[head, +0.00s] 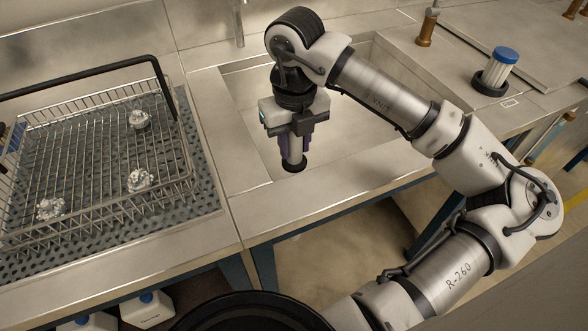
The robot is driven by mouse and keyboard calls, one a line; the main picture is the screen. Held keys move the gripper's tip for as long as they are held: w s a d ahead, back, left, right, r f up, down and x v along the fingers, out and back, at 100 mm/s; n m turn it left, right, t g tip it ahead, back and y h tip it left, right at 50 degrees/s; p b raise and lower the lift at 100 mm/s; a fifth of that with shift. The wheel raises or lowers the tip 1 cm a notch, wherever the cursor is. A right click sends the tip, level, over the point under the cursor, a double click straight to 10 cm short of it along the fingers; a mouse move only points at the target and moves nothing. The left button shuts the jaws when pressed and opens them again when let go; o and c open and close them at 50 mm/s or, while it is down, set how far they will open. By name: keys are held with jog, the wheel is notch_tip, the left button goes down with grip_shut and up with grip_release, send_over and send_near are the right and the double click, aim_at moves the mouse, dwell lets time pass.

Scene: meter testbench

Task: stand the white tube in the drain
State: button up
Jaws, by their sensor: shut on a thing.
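The white tube (295,150) is upright between the fingers of my gripper (294,148), which points straight down over the sink. My gripper is shut on it. The drain (293,165) is a dark round opening in the sink floor directly below. The tube's lower end is at the drain in the picture. I cannot tell whether it is inside the opening or just above it. The tube's upper part is hidden by the gripper body.
The sink (350,150) is otherwise bare. A wire basket (100,175) with several crumpled pale pieces stands on the left. A blue-capped white cylinder (497,70) stands in a black ring at the right. A tap (428,25) is at the back right.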

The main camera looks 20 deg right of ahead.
aim_at(294, 171)
notch_tip(294, 171, down, 9)
jog(key=shift+r, duration=0.2)
dwell(0.3)
jog(key=shift+f, duration=0.2)
jog(key=o, duration=1.1)
jog(key=shift+c, duration=0.2)
jog(key=shift+r, duration=0.2)
notch_tip(294, 171, up, 12)
jog(key=shift+b, duration=0.35)
